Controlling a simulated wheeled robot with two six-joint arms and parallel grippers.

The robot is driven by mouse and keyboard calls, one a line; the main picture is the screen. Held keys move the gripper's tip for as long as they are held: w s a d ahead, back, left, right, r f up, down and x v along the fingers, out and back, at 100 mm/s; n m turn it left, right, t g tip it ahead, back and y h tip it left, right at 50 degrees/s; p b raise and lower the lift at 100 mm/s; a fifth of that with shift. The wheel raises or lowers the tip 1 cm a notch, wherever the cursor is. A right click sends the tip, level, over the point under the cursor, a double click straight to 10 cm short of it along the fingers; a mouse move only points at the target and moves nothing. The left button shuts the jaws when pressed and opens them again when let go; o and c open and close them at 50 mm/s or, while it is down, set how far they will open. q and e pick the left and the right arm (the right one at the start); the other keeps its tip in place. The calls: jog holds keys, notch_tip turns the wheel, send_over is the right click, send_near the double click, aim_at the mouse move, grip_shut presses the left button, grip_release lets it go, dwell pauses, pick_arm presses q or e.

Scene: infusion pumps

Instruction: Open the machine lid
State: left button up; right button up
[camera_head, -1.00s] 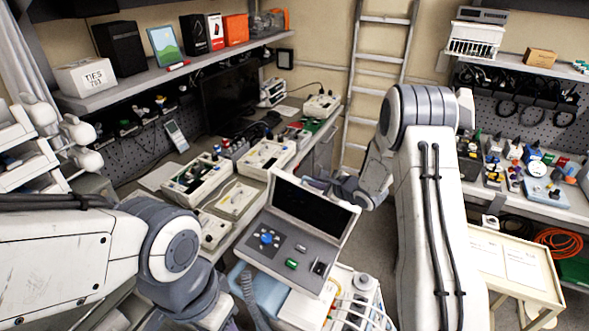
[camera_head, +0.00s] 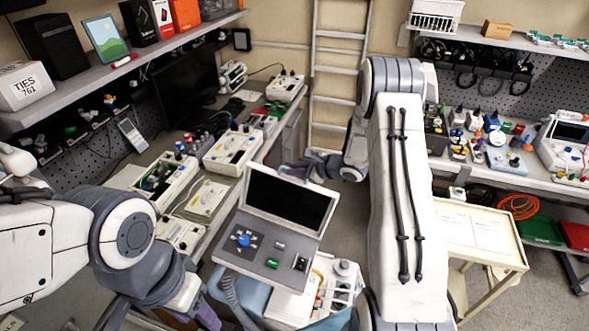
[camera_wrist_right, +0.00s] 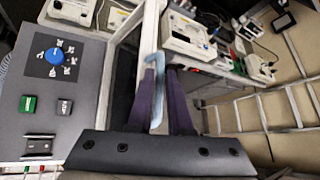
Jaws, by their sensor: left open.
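The grey machine (camera_head: 262,262) stands in the middle of the head view, with a blue knob and a green button on its panel. Its lid, with a dark screen (camera_head: 287,199), is tilted up behind the panel. My right gripper (camera_head: 291,168) is at the lid's top edge. In the right wrist view, my right gripper's purple fingers (camera_wrist_right: 161,72) are beside the lid's pale edge, with a light blue curved piece (camera_wrist_right: 157,88) between them; I cannot tell whether they grip it. My left gripper (camera_head: 206,314) is open at the bottom left, apart from the machine, its tips partly hidden.
A workbench with several devices (camera_head: 232,148) runs along the left. A ladder (camera_head: 338,70) leans on the back wall. A cream cart (camera_head: 478,232) stands right of my right arm. A light blue support and hoses (camera_head: 335,285) are below the machine.

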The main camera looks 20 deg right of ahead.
jog(key=shift+o, duration=1.1)
jog(key=v, duration=1)
jog(key=shift+s, duration=0.25)
jog(key=shift+w, duration=0.1)
